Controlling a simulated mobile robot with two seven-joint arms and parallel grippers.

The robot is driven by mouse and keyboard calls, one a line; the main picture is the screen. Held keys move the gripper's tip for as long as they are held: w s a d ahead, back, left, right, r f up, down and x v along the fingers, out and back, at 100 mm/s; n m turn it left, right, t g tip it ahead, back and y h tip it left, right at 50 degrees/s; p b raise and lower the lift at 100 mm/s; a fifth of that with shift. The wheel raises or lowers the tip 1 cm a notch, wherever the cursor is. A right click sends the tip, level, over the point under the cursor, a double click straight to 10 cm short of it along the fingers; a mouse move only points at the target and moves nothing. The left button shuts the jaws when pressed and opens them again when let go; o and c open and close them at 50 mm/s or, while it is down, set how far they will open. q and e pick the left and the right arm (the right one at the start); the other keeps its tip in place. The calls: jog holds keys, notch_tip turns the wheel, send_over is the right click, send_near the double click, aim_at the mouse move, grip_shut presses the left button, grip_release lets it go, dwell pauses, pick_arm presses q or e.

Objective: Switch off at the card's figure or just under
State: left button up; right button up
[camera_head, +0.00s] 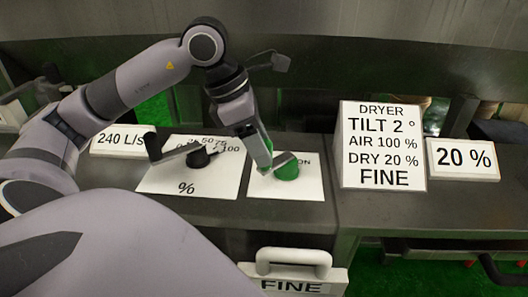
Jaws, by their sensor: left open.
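The card (382,145) stands on the bench at the right and reads DRYER, TILT 2°, AIR 100 %, DRY 20 %, FINE. A white display (462,159) beside it reads 20 %. A green knob (287,167) sits on a white plate (288,188) whose label is partly hidden; ON shows. My left gripper (265,166) is open and reaches down at the left side of the green knob; I cannot tell whether it touches. A black dial (198,157) with a lever sits on a white % scale plate (190,184) to the left. My right gripper is not in view.
A 240 L/s sign (122,141) stands at the back left of the bench. A FINE sign (291,285) with a white handle (293,258) is below the front edge. Bare bench (480,205) lies at the right. My arm covers the left.

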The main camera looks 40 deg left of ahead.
aim_at(278, 158)
pick_arm(q)
jog(key=shift+x, duration=1.25)
grip_shut()
